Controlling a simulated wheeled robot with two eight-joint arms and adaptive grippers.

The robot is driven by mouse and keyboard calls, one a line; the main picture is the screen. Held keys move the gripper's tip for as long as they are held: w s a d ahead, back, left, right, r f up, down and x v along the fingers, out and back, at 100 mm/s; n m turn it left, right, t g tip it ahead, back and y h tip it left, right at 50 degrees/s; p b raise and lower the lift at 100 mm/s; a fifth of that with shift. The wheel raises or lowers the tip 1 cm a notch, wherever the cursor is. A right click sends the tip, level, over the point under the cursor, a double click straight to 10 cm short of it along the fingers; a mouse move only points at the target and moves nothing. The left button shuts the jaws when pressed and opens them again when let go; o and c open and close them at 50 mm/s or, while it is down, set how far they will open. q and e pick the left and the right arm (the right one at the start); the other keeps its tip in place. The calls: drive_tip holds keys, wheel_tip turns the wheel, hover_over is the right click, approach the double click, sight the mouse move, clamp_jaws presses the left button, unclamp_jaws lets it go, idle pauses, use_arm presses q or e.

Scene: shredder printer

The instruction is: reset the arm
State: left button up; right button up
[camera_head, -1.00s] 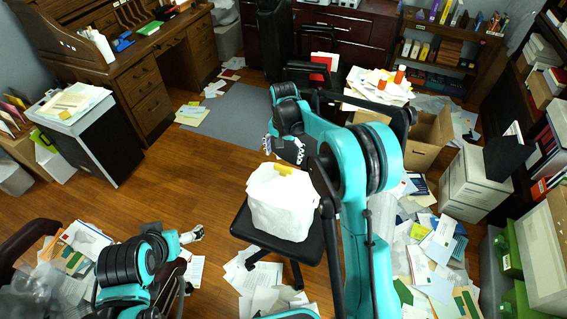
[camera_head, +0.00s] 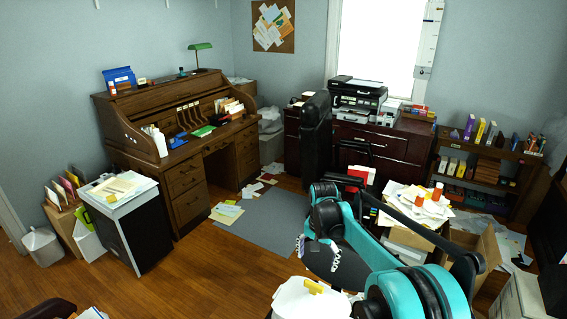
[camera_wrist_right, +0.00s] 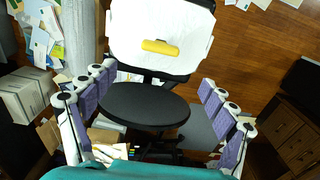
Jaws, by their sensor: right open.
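My right arm reaches in from the bottom right of the head view. The yellow object also shows in the head view (camera_head: 313,286). The container's lower part is cut off in the head view. My left gripper is out of frame.
A round black seat (camera_wrist_right: 145,103) lies below the fingers in the wrist view. A rolltop desk (camera_head: 185,180) and a black cabinet with papers (camera_head: 135,235) stand left. A printer (camera_head: 357,95) sits at the back. Cluttered papers and boxes lie right. Wooden floor (camera_head: 200,270) at left is open.

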drive_tip(key=s+d+r+n+t, duration=0.1)
drive_tip(key=s+r+n+t, duration=0.1)
drive_tip(key=s+r, duration=0.35)
drive_tip(key=s+d+r+n+t, duration=0.1)
drive_tip(key=s+r, duration=0.2)
drive_tip(key=s, duration=0.6)
drive_tip(key=s+f+n+t, duration=0.3)
drive_tip(key=s+t, duration=0.1)
drive_tip(key=s, duration=0.9)
drive_tip(key=shift+s+d+f+n, duration=0.3)
drive_tip(key=shift+d, duration=0.15)
